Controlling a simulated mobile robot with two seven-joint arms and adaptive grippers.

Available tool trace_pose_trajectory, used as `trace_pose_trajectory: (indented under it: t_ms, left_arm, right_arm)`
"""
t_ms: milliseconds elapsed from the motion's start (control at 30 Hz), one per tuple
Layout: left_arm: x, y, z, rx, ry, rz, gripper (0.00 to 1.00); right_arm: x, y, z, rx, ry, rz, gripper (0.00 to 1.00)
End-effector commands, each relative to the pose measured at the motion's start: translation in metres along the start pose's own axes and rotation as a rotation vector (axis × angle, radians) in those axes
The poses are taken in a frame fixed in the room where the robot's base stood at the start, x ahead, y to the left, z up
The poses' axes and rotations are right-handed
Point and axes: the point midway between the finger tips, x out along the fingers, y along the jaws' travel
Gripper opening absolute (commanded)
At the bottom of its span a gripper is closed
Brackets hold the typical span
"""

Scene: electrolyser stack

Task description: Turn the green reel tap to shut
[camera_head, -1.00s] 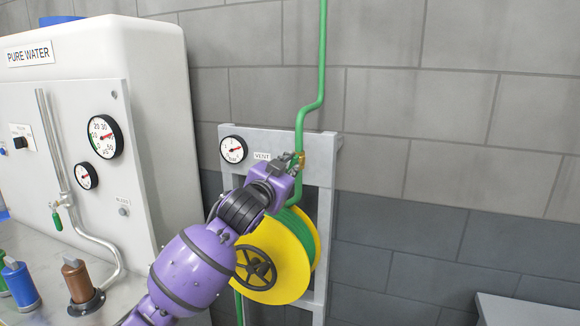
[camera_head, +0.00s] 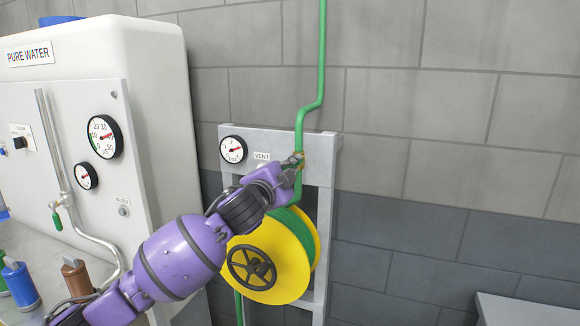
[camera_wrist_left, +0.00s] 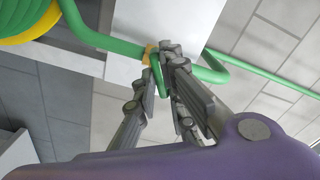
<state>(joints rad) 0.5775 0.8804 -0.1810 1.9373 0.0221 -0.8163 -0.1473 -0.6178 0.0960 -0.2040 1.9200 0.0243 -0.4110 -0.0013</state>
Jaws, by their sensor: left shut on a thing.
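The reel tap is a small brass valve (camera_wrist_left: 149,54) with a green lever (camera_wrist_left: 158,76), on the green pipe (camera_head: 300,128) above the hose reel. My left gripper (camera_wrist_left: 161,88) is shut on the green lever, which shows between its fingers in the left wrist view. In the head view my left gripper (camera_head: 294,163) is at the tap and hides most of it. The lever's exact angle is hard to tell there. My right gripper is not in view.
A yellow reel (camera_head: 288,278) with green hose and a black handwheel (camera_head: 251,268) hangs just below my left arm. A grey panel with a gauge (camera_head: 233,150) and a VENT label is behind. The white PURE WATER cabinet (camera_head: 155,110) stands at left.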

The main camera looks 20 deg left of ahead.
Motion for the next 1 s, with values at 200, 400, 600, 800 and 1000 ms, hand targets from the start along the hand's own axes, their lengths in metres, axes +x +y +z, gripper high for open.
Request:
trace_pose_trajectory:
  t_ms: [200, 400, 600, 800, 1000]
  left_arm:
    - [-0.0001, 0.0009, 0.0004, 0.18, -0.001, 0.001, 0.0]
    - [-0.0001, 0.0005, 0.0003, 0.198, 0.0, 0.001, 0.0]
    - [-0.0001, -0.0002, 0.0003, 0.522, 0.0, 0.001, 0.0]
    - [-0.0001, 0.0007, 0.0002, 0.54, 0.0, 0.001, 0.31]
    - [-0.0001, 0.0004, 0.0, 0.538, 0.0, 0.001, 0.34]
  right_arm:
    - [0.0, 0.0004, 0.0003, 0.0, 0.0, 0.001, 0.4]
    - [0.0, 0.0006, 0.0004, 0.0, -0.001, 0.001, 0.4]
    - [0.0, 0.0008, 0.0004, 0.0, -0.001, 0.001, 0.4]
    - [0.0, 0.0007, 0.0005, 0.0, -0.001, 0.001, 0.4]
    - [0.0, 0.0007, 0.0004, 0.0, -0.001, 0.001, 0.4]
